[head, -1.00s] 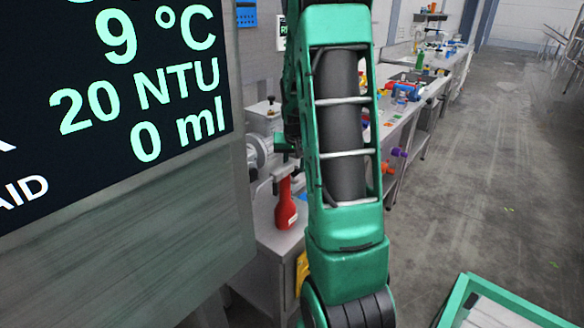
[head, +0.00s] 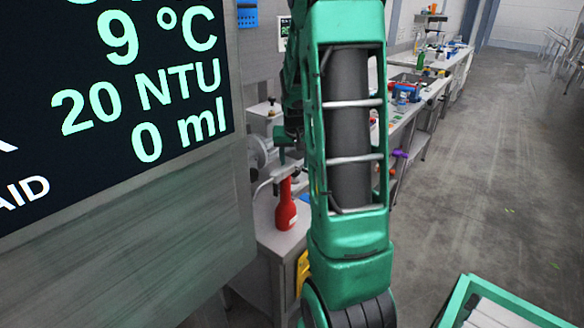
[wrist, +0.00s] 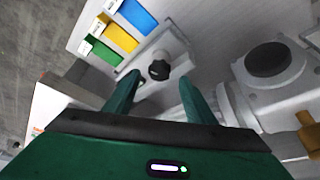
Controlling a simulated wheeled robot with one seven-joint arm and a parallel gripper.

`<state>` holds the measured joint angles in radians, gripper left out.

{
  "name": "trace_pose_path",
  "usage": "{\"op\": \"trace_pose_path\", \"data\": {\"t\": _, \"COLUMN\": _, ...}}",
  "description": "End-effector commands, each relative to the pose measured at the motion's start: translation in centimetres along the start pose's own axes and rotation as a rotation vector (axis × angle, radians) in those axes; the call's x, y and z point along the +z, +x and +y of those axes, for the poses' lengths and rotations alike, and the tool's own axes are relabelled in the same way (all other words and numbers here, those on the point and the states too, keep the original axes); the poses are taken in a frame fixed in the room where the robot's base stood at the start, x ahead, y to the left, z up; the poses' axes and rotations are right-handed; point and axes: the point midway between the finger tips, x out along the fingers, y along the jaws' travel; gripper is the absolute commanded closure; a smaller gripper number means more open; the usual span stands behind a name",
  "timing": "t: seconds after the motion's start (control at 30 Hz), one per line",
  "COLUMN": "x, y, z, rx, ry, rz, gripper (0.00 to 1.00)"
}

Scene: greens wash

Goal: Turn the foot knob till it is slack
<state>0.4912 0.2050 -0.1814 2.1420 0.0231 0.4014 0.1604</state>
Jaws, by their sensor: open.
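In the wrist view a black knob (wrist: 159,70) with a lobed grip sits on a pale metal plate (wrist: 176,47). I take it for the foot knob. My gripper (wrist: 158,80) is open, with one green finger on each side of the knob's line and nothing held between them. I cannot tell how far the fingertips stand from the knob, or whether it is tight or slack. In the head view my arm hides much of the bench, and only a green part of my gripper (head: 284,137) shows beside it.
Blue, yellow and green labelled blocks (wrist: 120,39) lie near the plate. In the head view a red bottle (head: 286,208) stands below the gripper. A display panel (head: 120,90) fills the left; open floor (head: 480,180) lies right.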

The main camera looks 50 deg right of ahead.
Motion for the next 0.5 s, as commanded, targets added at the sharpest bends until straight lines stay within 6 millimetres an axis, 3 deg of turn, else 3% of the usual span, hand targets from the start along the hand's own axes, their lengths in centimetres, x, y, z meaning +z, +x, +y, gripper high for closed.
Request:
{"op": "trace_pose_path", "data": {"t": 0.3, "x": -0.1, "y": -5.6, "z": -0.1, "rx": -0.001, "ry": -0.001, "rz": 0.003, "gripper": 0.5}}
{"op": "trace_pose_path", "data": {"t": 0.5, "x": -0.1, "y": -7.3, "z": -0.1, "rx": -0.001, "ry": -0.001, "rz": 0.001, "gripper": 0.5}}
